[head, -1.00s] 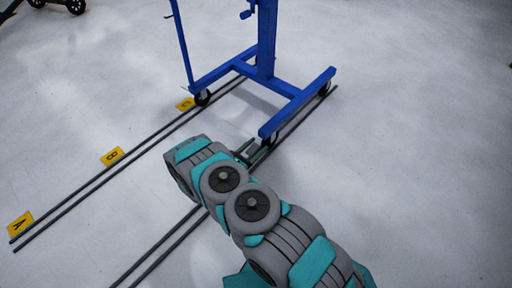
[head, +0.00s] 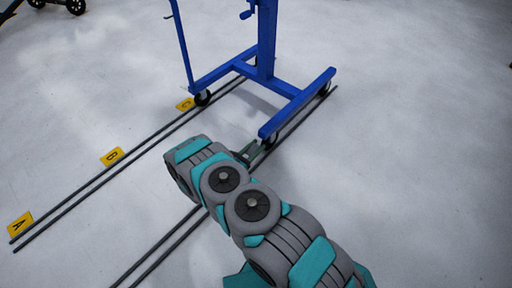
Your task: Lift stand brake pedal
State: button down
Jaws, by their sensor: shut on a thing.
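A blue wheeled stand (head: 286,88) stands upright on the floor rails in the upper middle of the head view. Its near right leg ends at a dark caster (head: 268,139). My gripper (head: 248,154) is low beside this caster, at the end of my grey and teal arm. A small dark green part shows there between my arm and the caster. My gripper is shut on the brake pedal at that caster. My arm hides most of the jaws and the pedal, so their exact contact is not visible.
Two pairs of dark rails (head: 118,165) run diagonally across the pale floor. Yellow lettered markers, such as the one lettered A (head: 20,224), lie along the left rails. A dark wheeled object (head: 60,4) is at the top left. The floor at right is clear.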

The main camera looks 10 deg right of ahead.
jog(key=shift+r, duration=0.1)
jog(key=shift+r+g+y+p, duration=0.25)
jog(key=shift+g+y+p, duration=0.25)
jog(key=shift+y+p, duration=0.25)
jog(key=g+y, duration=0.1)
jog(key=g+y+p, duration=0.1)
jog(key=shift+s+a+r+y, duration=0.1)
jog(key=shift+a+y, duration=0.05)
jog(key=shift+y, duration=0.2)
jog(key=shift+s+g+y, duration=0.1)
jog(key=shift+g+y, duration=0.2)
jog(key=shift+c, duration=2.2)
grip_release()
